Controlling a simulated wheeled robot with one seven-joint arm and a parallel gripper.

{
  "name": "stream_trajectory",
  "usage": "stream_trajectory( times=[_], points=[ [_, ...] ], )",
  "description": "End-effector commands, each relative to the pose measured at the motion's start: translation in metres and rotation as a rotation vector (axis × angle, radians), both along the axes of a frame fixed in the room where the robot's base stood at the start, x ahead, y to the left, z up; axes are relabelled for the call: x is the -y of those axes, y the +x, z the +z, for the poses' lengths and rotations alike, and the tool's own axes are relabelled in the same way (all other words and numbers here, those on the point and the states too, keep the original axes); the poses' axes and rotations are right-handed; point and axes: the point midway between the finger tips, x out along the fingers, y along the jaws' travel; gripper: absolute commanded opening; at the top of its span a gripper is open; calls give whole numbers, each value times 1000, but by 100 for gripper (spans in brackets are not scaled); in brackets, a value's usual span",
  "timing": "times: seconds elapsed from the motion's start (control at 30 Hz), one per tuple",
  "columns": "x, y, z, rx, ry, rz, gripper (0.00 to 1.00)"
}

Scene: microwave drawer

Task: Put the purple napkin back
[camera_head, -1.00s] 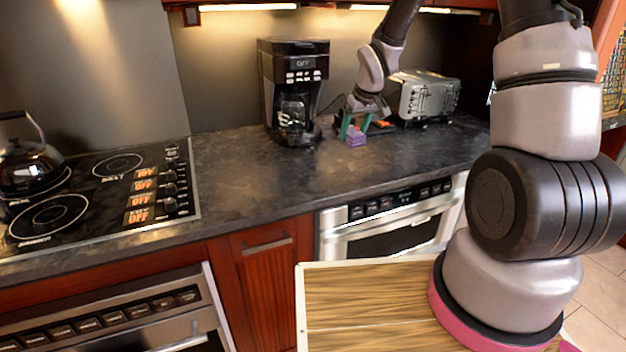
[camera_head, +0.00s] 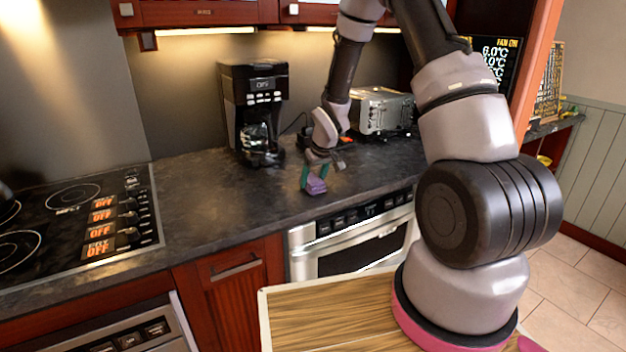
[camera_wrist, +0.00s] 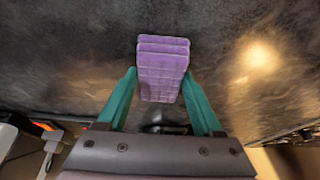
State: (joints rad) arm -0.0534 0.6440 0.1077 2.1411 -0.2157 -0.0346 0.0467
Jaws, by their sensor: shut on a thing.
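The purple napkin (camera_head: 316,187) is a small folded stack in my gripper (camera_head: 314,178), over the front part of the dark counter. In the wrist view the napkin (camera_wrist: 163,62) sits between the two green fingers of my gripper (camera_wrist: 160,92), which touch its sides. My gripper is shut on it. In the head view the napkin looks a little tilted; whether it clears the counter is hard to tell.
A coffee maker (camera_head: 254,110) and a silver toaster (camera_head: 382,110) stand at the back of the counter (camera_head: 215,190). The stove (camera_head: 75,222) is at the left. A microwave drawer (camera_head: 352,238) is below the counter edge, its front closed. The counter between stove and gripper is clear.

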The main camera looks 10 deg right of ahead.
Motion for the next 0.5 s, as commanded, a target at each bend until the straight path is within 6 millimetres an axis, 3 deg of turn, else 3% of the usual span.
stream_trajectory(
  times=[0.17,0.2,0.27,0.5],
  points=[
    [0,0,-3,-1,0,0,7],
    [0,0,-3,-1,0,-1,79],
    [0,0,-3,-1,0,0,97],
    [0,0,-3,-1,0,0,97]
  ],
)
